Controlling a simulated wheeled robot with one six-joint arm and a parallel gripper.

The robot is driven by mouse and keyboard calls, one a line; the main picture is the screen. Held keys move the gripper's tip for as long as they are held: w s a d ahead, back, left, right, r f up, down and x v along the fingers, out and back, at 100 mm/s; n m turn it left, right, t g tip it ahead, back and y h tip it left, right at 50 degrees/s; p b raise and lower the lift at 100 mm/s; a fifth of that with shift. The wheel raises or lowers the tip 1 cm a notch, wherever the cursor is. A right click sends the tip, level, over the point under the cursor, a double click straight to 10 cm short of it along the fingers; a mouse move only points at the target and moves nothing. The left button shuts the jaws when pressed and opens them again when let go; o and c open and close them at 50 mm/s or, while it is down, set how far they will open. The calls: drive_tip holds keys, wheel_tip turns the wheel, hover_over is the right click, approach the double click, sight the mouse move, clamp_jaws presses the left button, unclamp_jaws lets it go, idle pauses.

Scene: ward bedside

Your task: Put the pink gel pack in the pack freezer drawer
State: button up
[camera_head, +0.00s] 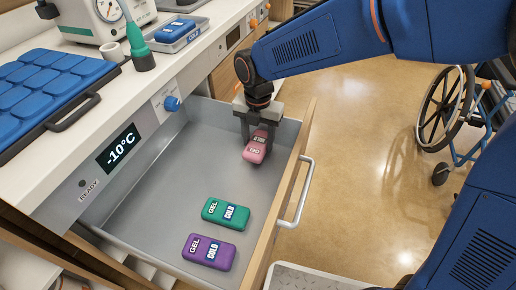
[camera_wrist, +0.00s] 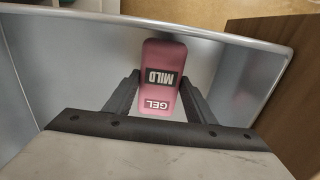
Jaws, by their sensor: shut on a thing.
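The pink gel pack (camera_head: 256,147), labelled GEL and MILD, is between the fingers of my gripper (camera_head: 258,128). My gripper is shut on it, and the pack hangs tilted inside the open drawer's outline, near its far right corner. In the wrist view the pink pack (camera_wrist: 161,80) sits between the two dark fingers (camera_wrist: 160,100). The pack freezer drawer (camera_head: 150,190) is pulled open, grey inside, with a wooden front and a metal handle. Whether the pack touches the drawer floor I cannot tell.
A green pack (camera_head: 226,213) and a purple pack (camera_head: 209,251), both labelled COLD, lie in the near part of the drawer. A display (camera_head: 118,147) reads -10°C. A blue pack (camera_head: 175,30) lies in a tray on the counter. A wheelchair (camera_head: 445,110) stands right.

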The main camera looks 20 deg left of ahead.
sight(258, 149)
drive_tip(key=shift+f, duration=1.9)
drive_tip(key=shift+f, duration=0.15)
drive_tip(key=o, duration=1.2)
wheel_tip(258, 149, up, 12)
drive_tip(key=shift+r, duration=0.15)
